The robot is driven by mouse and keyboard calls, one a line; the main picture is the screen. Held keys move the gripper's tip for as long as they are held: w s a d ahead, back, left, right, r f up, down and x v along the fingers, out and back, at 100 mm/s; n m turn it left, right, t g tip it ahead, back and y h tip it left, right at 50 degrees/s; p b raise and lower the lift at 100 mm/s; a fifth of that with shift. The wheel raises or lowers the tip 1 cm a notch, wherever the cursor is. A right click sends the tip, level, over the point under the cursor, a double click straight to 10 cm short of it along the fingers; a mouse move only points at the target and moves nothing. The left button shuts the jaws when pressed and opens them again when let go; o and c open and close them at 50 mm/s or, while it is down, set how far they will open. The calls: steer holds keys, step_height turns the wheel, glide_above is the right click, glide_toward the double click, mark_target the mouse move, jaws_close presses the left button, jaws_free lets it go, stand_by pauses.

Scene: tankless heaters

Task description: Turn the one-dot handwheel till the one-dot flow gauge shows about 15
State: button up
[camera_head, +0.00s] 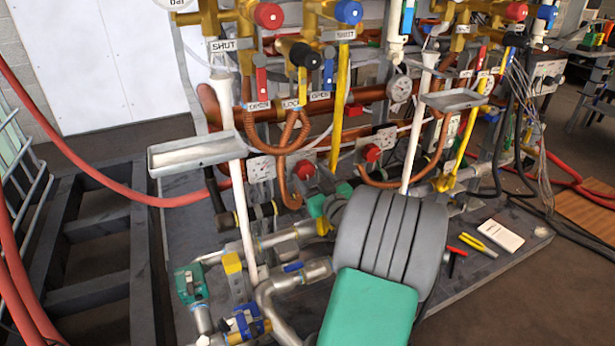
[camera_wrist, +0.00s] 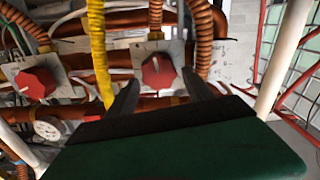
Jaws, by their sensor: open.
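A red handwheel (camera_wrist: 158,72) on a pale plate is centred in the wrist view, beyond my gripper (camera_wrist: 161,84). The two dark fingers are apart, their tips at its left and right edges; contact is unclear. This appears to be the left red handwheel (camera_head: 304,169) in the head view. A second red handwheel (camera_wrist: 36,83) is at the wrist view's left, and appears as the right one (camera_head: 372,153) in the head view. My arm largely hides my gripper in the head view.
A yellow pipe (camera_wrist: 99,50) and corrugated copper hoses (camera_wrist: 156,14) run close to the central handwheel. A white pipe (camera_wrist: 287,55) stands at the wrist view's right. Pliers (camera_head: 478,245) and a white pad (camera_head: 500,236) lie on the base plate.

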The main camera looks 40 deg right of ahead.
steer(key=shift+x, duration=0.9)
steer(key=shift+c, duration=0.3)
steer(key=c, duration=1)
steer(key=shift+c, duration=0.2)
